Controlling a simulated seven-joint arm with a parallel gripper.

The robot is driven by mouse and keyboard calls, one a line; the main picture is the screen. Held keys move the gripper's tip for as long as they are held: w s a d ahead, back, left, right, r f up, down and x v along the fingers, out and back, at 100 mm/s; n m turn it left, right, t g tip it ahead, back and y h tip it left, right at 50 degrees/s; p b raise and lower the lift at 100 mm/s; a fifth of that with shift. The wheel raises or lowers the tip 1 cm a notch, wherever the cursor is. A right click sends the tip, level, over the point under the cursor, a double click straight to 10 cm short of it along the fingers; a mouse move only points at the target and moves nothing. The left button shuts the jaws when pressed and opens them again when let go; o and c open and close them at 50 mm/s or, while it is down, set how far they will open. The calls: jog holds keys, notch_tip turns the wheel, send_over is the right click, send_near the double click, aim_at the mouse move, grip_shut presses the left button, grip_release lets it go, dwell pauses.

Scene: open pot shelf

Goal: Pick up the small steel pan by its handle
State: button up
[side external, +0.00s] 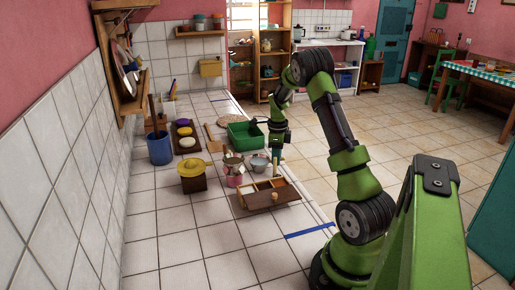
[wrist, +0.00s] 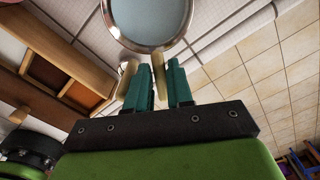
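The small steel pan (side external: 259,159) is a shiny round vessel on the tiled counter, just left of my gripper (side external: 277,152) in the side view. In the wrist view the pan's bright rim (wrist: 118,39) and grey-blue inside fill the top middle. My gripper (wrist: 160,72) points toward the pan with its two teal fingers apart. A narrow tan bar (wrist: 158,74), which looks like the pan's handle, shows in the gap between them. A second tan piece shows beside the left finger. I cannot see whether the fingers touch the bar.
A divided wooden box (side external: 255,203) stands close in front of my gripper. A green tub (side external: 245,138) is behind the pan, and a pink pot (side external: 234,178) is to its left. A yellow-lidded pot (side external: 192,168) stands further left. The near counter is clear.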

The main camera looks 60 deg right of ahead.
grip_shut()
